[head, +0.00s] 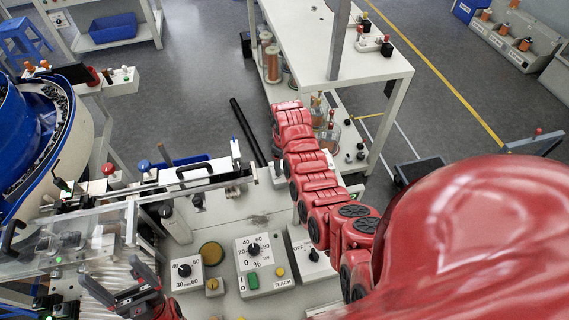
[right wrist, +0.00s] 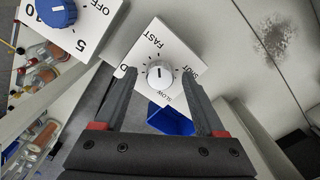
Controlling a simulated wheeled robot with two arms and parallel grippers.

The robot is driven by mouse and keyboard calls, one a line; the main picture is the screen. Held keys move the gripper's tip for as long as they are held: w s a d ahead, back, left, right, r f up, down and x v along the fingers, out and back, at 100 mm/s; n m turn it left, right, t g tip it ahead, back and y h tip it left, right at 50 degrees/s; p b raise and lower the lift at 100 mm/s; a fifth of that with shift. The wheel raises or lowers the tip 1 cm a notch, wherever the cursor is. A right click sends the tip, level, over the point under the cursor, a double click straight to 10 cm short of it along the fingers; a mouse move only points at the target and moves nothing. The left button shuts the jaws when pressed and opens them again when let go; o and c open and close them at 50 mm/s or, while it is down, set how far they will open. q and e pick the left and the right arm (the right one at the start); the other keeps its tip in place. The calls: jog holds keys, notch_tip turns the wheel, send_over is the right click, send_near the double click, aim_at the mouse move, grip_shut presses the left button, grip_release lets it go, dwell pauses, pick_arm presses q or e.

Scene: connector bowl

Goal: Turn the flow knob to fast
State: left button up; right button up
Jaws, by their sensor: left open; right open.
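The flow knob (right wrist: 159,73) is a round, pale grey dial on a white panel (right wrist: 187,47) in the right wrist view. FAST is printed at the panel's upper left and SLOW below the knob. A short dark mark on the knob runs roughly up and down in the picture. My right gripper (right wrist: 158,82) is open and empty, its dark fingers reaching to either side of the knob; contact cannot be told. In the head view my red right arm hides its own gripper, and I cannot make out the flow knob. My left gripper (head: 108,268) is open and empty at the lower left.
A blue knob (right wrist: 55,12) marked OFF, 5 and 10 sits close by at the upper left. Dial boxes, one with a green button (head: 253,281), stand on the bench between my arms. A blue bowl feeder (head: 20,130) and clear guard rail are at left.

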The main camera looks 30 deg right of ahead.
jog(key=shift+r+b, duration=0.4)
jog(key=shift+r, duration=0.2)
notch_tip(320, 180, up, 4)
jog(key=shift+p, duration=0.35)
notch_tip(320, 180, up, 12)
jog(key=p, duration=0.8)
jog(key=shift+p, duration=0.35)
